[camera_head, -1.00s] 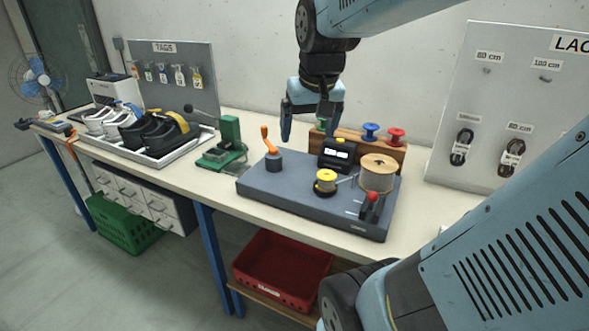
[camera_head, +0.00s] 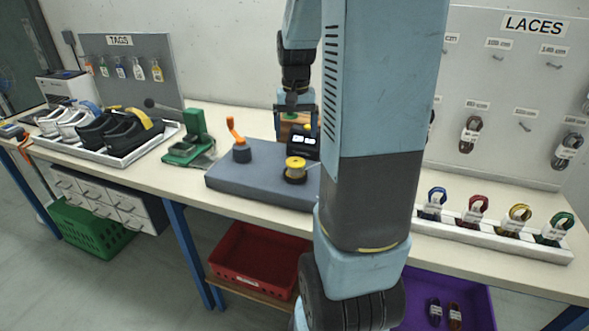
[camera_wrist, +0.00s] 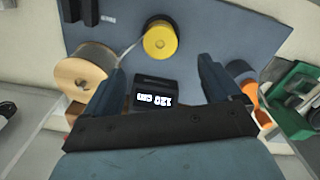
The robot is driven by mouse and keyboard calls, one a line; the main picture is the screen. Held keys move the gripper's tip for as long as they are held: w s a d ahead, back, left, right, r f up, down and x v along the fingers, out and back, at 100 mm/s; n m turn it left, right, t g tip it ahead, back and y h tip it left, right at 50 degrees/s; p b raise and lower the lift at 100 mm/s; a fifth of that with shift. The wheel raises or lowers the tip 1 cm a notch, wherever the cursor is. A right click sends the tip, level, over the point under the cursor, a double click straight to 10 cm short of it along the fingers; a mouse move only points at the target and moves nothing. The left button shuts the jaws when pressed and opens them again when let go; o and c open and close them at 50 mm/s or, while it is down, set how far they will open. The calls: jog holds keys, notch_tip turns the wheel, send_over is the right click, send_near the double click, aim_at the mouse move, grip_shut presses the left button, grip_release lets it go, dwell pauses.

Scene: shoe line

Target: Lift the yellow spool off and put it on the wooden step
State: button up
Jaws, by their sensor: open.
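The yellow spool (camera_head: 295,164) sits on a dark round mount on the grey machine base (camera_head: 225,173). In the wrist view the yellow spool (camera_wrist: 160,40) lies beyond my fingertips, near the top of the picture, with a pale strand running from it toward the large wooden spool (camera_wrist: 82,76). My gripper (camera_head: 294,128) is above and behind the yellow spool; in the wrist view my gripper (camera_wrist: 162,78) is open and empty, over the small display (camera_wrist: 155,97) reading 120 cm. The wooden step (camera_head: 287,128) shows only in part behind my gripper; my arm hides the rest.
An orange crank (camera_head: 236,137) rises from the base's left side, with a green press (camera_head: 193,140) further left. A tray of shoes (camera_head: 110,148) is at the far left. A white rack of coloured laces (camera_head: 480,229) lies at right.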

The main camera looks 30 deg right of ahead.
aim_at(296, 162)
notch_tip(296, 162, down, 12)
jog(key=shift+r, duration=0.25)
dwell(0.4)
jog(key=c, duration=1.4)
jog(key=shift+r, duration=0.15)
